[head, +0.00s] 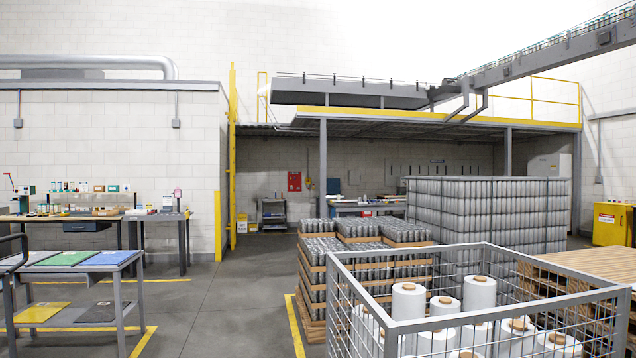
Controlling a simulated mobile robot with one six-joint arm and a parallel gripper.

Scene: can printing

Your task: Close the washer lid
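I cannot make out a washer or a washer lid in the head view. My gripper and arm are not in view either.
A wire cage (470,258) of white rolls (408,301) fills the front right. Behind it stand pallets of cans (315,268) and a tall can stack (490,215). A table (128,262) with coloured sheets stands front left, a workbench (60,218) behind it. Grey floor (225,290) between is clear.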

